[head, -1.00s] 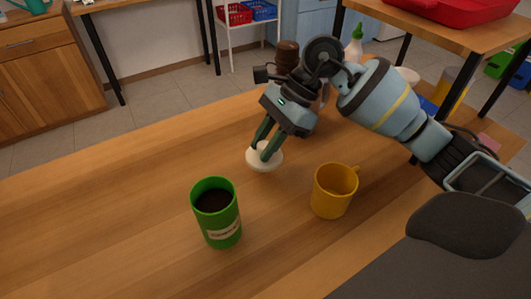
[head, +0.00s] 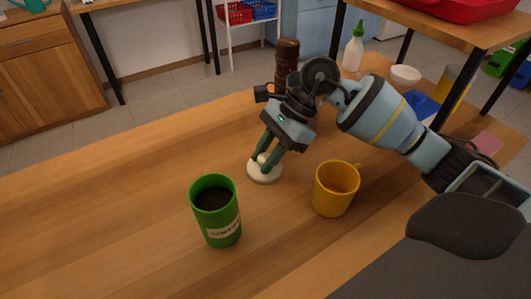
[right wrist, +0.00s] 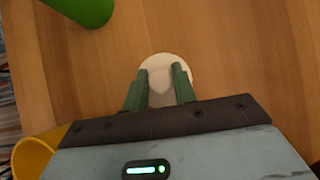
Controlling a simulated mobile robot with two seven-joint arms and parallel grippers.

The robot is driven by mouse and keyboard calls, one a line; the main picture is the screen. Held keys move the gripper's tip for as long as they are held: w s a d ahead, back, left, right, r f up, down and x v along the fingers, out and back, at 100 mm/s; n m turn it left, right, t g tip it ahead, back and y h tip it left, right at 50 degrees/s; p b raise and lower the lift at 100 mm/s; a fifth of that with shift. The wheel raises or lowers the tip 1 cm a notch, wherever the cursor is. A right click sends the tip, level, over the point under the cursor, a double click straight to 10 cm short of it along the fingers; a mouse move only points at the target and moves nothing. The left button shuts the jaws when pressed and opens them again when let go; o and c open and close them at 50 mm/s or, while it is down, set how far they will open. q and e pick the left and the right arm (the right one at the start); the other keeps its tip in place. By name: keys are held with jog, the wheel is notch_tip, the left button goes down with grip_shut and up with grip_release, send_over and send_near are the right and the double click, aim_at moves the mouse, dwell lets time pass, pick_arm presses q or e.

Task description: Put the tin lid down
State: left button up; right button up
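The tin lid (head: 265,174) is a round cream disc with a small knob, lying level at the table surface between the green tin and the yellow mug. I cannot tell whether it fully touches the wood. My right gripper (head: 265,161) points down, with its two green fingers on either side of the knob and shut on it. In the right wrist view the lid (right wrist: 164,62) shows between and beyond the fingertips (right wrist: 160,85). The green tin (head: 217,216) stands upright and open with dark contents, left of and nearer than the lid. My left gripper is out of view.
The yellow mug (head: 335,188) stands close to the right of the lid. A brown pepper mill (head: 287,60) stands behind my right gripper. A bottle with a green cap (head: 354,48) and a white bowl (head: 405,75) are farther back. The table's left side is clear.

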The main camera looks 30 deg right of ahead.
jog(key=o, duration=0.4)
jog(key=shift+r, duration=0.1)
jog(key=shift+r, duration=0.2)
jog(key=p+v, duration=0.3)
jog(key=v, duration=0.4)
jog(key=shift+d+r+p, duration=0.15)
jog(key=shift+r+p, duration=0.15)
jog(key=shift+r, duration=0.05)
